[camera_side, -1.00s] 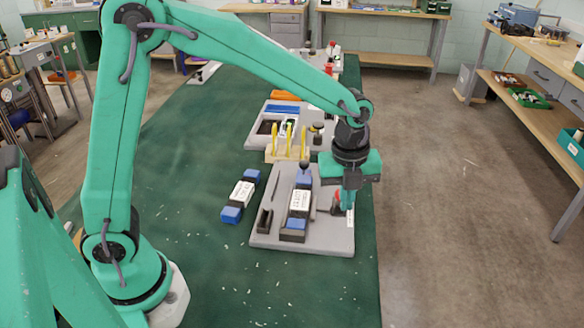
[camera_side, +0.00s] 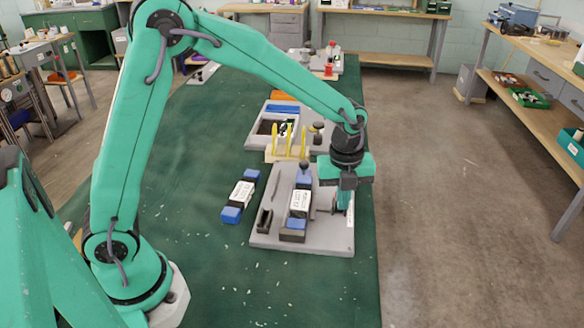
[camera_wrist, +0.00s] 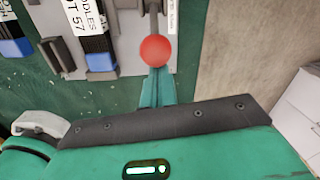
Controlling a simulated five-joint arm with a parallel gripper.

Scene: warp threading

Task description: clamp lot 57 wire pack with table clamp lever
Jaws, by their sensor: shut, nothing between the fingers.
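The wire pack (camera_side: 300,203), with blue and black ends and a white label, sits on the grey fixture plate (camera_side: 272,240). In the wrist view the label of the pack (camera_wrist: 88,18) partly reads "57". The clamp lever's red ball knob (camera_wrist: 155,49) is in the wrist view on a dark rod, right of the pack. My gripper (camera_side: 345,206) is shut and empty, low over the plate's right side. In the wrist view its closed fingers (camera_wrist: 156,85) end at the knob's near edge; I cannot tell whether they touch. The gripper hides the knob in the side view.
A second labelled pack (camera_side: 240,195) lies on the green mat left of the plate. Yellow posts (camera_side: 289,142) and a grey tray (camera_side: 258,138) stand behind the plate. The mat in front of the plate is clear.

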